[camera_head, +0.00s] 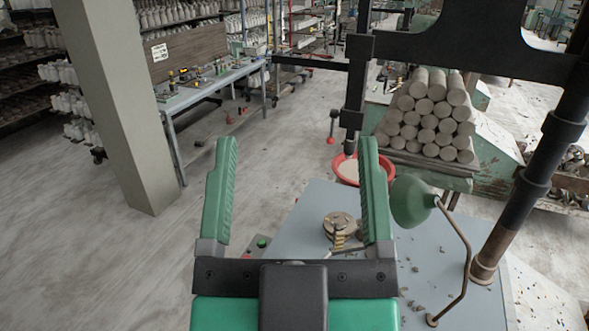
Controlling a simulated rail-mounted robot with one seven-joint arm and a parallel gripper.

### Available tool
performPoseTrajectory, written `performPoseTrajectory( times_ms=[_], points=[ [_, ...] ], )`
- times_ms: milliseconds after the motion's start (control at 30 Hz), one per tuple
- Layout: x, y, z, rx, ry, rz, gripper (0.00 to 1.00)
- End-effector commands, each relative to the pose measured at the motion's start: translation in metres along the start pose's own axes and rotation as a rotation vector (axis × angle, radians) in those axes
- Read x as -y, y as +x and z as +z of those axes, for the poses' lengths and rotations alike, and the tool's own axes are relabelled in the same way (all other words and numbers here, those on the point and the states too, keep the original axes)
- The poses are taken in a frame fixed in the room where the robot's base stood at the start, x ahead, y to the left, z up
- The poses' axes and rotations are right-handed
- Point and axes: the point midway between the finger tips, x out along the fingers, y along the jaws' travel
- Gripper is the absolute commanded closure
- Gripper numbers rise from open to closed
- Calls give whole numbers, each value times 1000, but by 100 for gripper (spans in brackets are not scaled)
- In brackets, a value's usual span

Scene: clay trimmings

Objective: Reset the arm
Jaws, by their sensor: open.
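My gripper (299,165) shows large in the lower middle of the head view. Its two green ribbed fingers point up in the picture and stand wide apart. Nothing is between them; the grey floor and part of the table show through the gap. It hangs in front of the grey worktable (300,222), covering part of it. The right finger overlaps the red basin behind it.
On the worktable are a round metal piece (341,224), a green lamp (412,202) and scattered clay trimmings (415,306). A red basin (347,169), stacked clay cylinders (430,115), a black frame (535,165) and a pillar (120,100) stand around. Open floor lies left.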

Motion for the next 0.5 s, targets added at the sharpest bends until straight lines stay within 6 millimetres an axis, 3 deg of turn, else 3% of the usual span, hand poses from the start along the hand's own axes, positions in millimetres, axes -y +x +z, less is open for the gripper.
performPoseTrajectory(
  times_ms=[100, 333, 500],
  points=[
    [-5, -3, -11, -28, -1, 11, 20],
    [-4, -1, -12, -25, 0, 9, 20],
    [-4, 24, -48, -24, 16, 5, 20]
  ],
)
